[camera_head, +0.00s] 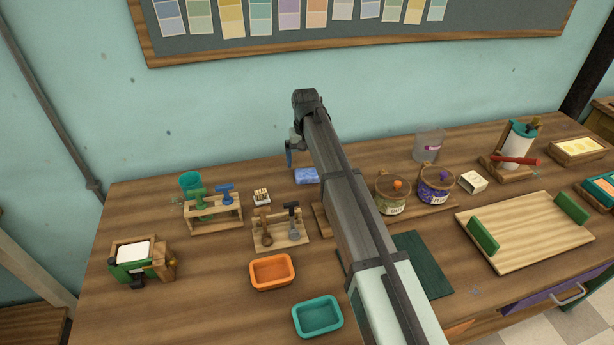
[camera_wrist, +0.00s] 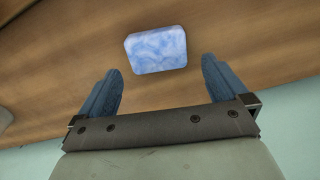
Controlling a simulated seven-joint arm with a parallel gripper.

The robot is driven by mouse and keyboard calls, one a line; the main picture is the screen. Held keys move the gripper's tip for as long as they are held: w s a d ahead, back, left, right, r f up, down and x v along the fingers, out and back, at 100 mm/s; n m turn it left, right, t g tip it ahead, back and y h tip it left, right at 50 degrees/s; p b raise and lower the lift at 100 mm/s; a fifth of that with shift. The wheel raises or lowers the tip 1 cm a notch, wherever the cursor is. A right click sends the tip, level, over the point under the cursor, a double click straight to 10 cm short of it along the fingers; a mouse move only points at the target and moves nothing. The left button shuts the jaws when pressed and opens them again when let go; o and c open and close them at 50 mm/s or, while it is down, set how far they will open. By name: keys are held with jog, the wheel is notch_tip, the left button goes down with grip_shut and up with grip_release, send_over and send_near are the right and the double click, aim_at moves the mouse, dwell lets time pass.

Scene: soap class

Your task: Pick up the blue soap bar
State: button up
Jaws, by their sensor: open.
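The blue soap bar (camera_head: 307,176) lies on the wooden table near the wall, just left of my arm in the head view. In the wrist view the soap bar (camera_wrist: 156,50) is a marbled blue and white block, lying ahead of the fingertips and between their lines. My gripper (camera_wrist: 158,72) is open and empty, with its two blue fingers spread wider than the soap. The soap appears untouched.
Orange (camera_head: 272,271) and teal (camera_head: 318,316) trays lie nearer the front. Jars (camera_head: 436,184) stand right of my arm. The wall is close behind.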

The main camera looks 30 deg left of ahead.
aim_at(307, 173)
jog(key=f, duration=0.5)
jog(key=shift+d, duration=0.25)
jog(key=c, duration=0.9)
